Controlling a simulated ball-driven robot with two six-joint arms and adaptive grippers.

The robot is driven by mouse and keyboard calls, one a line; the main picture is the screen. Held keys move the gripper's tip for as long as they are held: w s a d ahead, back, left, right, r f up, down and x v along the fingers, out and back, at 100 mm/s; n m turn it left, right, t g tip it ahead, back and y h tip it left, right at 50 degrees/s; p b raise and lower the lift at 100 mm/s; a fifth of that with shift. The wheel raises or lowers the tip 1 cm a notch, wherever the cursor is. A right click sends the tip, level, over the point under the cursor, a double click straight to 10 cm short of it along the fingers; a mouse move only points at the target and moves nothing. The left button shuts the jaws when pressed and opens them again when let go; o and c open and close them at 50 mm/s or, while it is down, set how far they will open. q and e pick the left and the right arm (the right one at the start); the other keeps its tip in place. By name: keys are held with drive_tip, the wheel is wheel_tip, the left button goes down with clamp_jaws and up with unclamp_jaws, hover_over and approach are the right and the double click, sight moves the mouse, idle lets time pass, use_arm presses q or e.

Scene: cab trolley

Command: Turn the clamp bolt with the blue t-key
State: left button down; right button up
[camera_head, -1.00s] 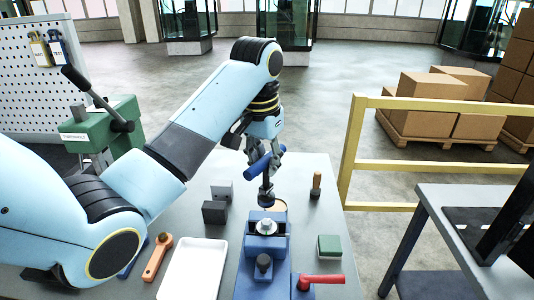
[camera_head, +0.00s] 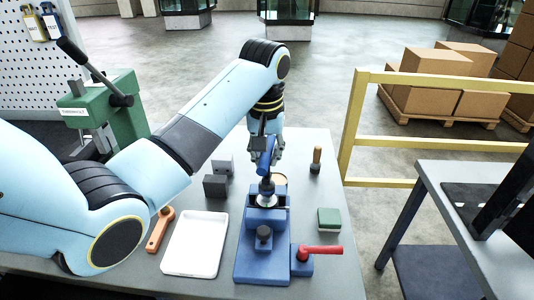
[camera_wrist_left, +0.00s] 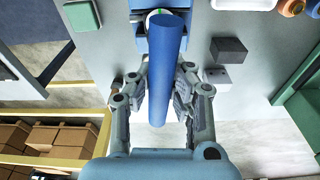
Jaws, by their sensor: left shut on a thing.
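The blue T-key (camera_head: 265,158) is in my left gripper (camera_head: 267,146), which is shut on it. Its dark lower end is at the clamp bolt (camera_head: 267,201) on the blue clamp (camera_head: 262,245); I cannot tell whether it is fully seated. In the left wrist view, the key's blue handle (camera_wrist_left: 167,70) runs lengthwise between the fingers of my left gripper (camera_wrist_left: 165,88) and hides most of the bolt. My right gripper is not in view.
A green block (camera_head: 329,219) and red lever (camera_head: 320,252) are on the right. A yellow rail (camera_head: 346,135) stands beyond the table.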

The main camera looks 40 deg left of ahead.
sight(266, 186)
use_arm(q)
drive_tip(key=n, duration=0.5)
drive_tip(key=shift+y, duration=0.3)
drive_tip(key=n+g, duration=0.1)
drive_tip(key=n, duration=0.4)
drive_tip(key=shift+f, duration=1.35)
idle(0.7)
drive_tip(key=m, duration=0.3)
drive_tip(key=shift+t, duration=0.3)
drive_tip(key=shift+m, duration=0.9)
